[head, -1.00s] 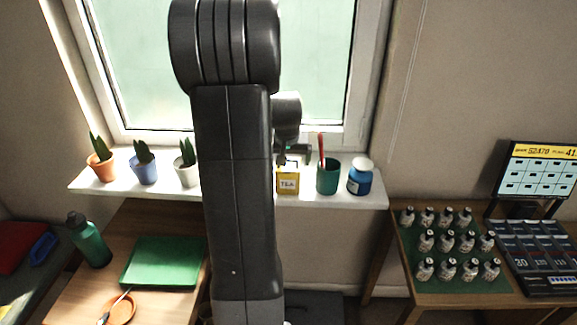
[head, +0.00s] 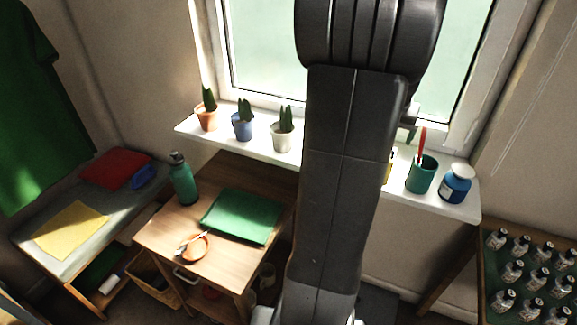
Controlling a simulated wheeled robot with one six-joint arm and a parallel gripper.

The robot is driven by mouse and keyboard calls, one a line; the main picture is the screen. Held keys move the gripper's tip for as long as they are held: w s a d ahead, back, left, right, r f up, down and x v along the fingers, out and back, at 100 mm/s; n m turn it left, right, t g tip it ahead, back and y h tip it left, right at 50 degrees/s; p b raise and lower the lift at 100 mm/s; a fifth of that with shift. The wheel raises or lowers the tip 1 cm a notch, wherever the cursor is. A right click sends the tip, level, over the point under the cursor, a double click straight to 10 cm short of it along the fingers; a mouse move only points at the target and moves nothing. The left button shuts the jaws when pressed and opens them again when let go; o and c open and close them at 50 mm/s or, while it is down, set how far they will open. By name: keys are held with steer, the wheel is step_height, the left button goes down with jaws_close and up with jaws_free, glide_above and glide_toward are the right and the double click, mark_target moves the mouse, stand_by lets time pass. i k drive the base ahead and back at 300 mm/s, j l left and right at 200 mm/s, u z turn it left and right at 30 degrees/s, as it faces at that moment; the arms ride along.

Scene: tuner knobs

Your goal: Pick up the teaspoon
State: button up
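An orange saucer (head: 194,246) stands on the wooden desk, near its front left. A thin pale object (head: 183,241) lies across the saucer's left side; it may be the teaspoon, but it is too small to be sure. My arm rises through the middle of the view and hides most of its far end. Only a small dark piece near my gripper (head: 409,126) shows past the arm's right edge, in front of the window sill. The fingers are hidden, so I cannot see whether they are open or hold anything. The gripper is far from the saucer.
A green folder (head: 242,216) and a green bottle (head: 184,179) are on the desk (head: 225,264). The sill (head: 384,186) holds several potted plants, a green cup (head: 421,175) and a blue jar (head: 456,184). Small bottles (head: 524,281) stand at right. A low bench (head: 68,241) is at left.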

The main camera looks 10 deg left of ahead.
mark_target(182, 250)
steer(key=j+u, duration=0.3)
steer(key=j, duration=0.65)
steer(key=j+u, duration=0.3)
steer(key=j, duration=0.7)
